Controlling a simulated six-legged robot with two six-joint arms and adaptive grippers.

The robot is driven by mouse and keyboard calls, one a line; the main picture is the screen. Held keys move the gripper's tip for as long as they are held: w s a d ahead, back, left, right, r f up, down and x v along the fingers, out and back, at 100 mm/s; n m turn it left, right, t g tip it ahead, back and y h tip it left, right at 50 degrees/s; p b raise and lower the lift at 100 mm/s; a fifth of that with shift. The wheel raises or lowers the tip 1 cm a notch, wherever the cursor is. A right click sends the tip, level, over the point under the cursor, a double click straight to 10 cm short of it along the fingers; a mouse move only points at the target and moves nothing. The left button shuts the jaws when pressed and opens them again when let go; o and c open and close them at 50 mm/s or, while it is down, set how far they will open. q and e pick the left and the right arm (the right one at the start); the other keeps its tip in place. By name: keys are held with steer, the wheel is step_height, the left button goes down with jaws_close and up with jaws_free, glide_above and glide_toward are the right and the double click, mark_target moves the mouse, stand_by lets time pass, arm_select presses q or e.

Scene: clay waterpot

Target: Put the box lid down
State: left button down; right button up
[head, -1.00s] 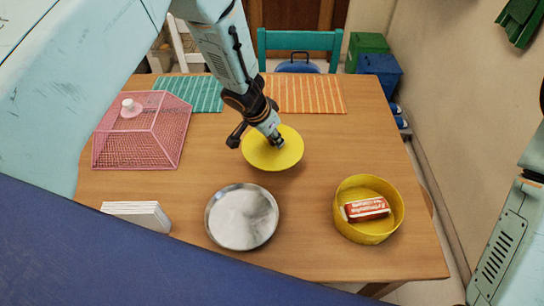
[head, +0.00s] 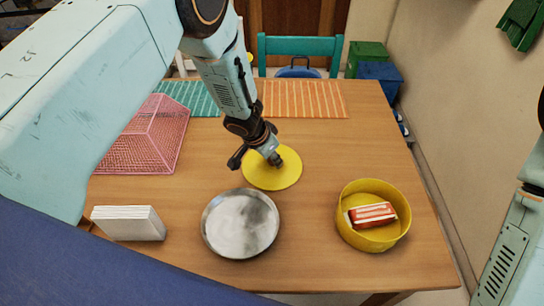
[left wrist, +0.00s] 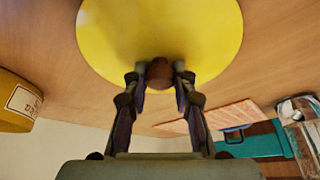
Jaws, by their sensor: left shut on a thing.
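The box lid is a round yellow disc (head: 285,178) at the middle of the wooden table in the head view. My left gripper (head: 274,158) comes down over it from above. In the left wrist view the lid (left wrist: 160,25) fills the top, and my left gripper (left wrist: 159,74) is shut on its round brown knob (left wrist: 159,72). I cannot tell whether the lid touches the table. The yellow round box (head: 346,222) stands open at the right, with a red and white packet (head: 372,215) inside. My right gripper is out of view.
A metal plate (head: 240,224) lies just in front of the lid. A pink mesh cover (head: 148,140) and a white stack (head: 128,223) stand at the left. Teal (head: 190,97) and orange striped mats (head: 305,99) lie at the back.

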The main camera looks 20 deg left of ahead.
arm_select(q)
steer(key=c, duration=1.5)
jaws_free()
steer(key=o, duration=0.4)
steer(key=shift+w+f, duration=0.1)
steer(key=shift+f, duration=0.05)
steer(key=shift+r, duration=0.2)
steer(key=p+v, duration=0.3)
steer(key=v, duration=0.9)
